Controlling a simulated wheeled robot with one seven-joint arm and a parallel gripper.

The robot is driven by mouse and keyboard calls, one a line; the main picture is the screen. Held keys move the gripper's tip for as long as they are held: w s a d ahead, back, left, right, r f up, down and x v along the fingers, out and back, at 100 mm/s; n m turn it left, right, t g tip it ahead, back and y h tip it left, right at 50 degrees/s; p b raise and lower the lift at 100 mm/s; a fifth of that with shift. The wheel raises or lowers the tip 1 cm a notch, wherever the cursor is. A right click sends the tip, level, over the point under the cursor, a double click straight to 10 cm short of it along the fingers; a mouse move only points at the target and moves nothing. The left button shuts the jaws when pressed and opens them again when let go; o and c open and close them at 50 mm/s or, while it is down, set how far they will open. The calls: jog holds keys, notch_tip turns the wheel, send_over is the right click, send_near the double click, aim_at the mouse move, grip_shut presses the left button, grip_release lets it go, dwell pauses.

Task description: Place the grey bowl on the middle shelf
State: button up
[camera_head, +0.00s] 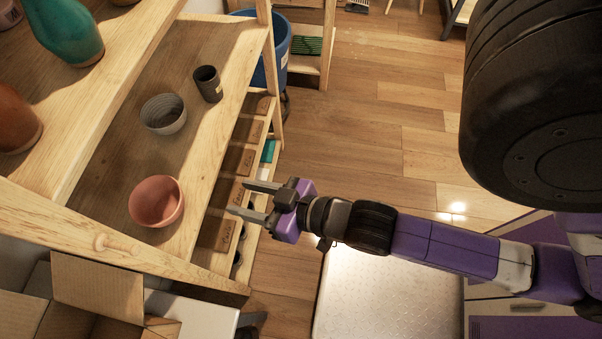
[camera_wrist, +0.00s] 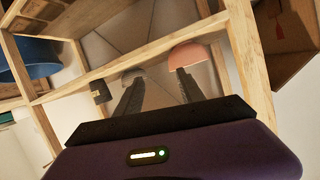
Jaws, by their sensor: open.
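The grey bowl (camera_head: 163,114) stands upright on a wooden shelf (camera_head: 120,150), below the upper board and above a lower level. It stands between a pink bowl (camera_head: 157,201) and a dark cup (camera_head: 208,83). My gripper (camera_head: 239,198) is open and empty, in front of the shelf's outer edge and apart from the bowls. In the wrist view, the grey bowl (camera_wrist: 132,74) shows beyond the left fingertip, partly hidden, and the pink bowl (camera_wrist: 188,54) beyond the right fingertip. My gripper also shows there (camera_wrist: 158,80).
A teal vase (camera_head: 66,30) and an orange-brown pot (camera_head: 17,120) stand on the upper board (camera_head: 100,85). Brown blocks (camera_head: 238,160) lie on the lower level. A cardboard box (camera_head: 97,290) is at the bottom left.

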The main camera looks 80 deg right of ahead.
jog(key=s+a+r+n+y, duration=0.1)
jog(key=s+r, duration=0.2)
jog(key=s, duration=0.2)
jog(key=s+a+r+n+t+y, duration=0.1)
jog(key=s+a+r+n, duration=0.1)
jog(key=s, duration=0.4)
jog(key=shift+s+r, duration=0.15)
jog(key=shift+r, duration=0.55)
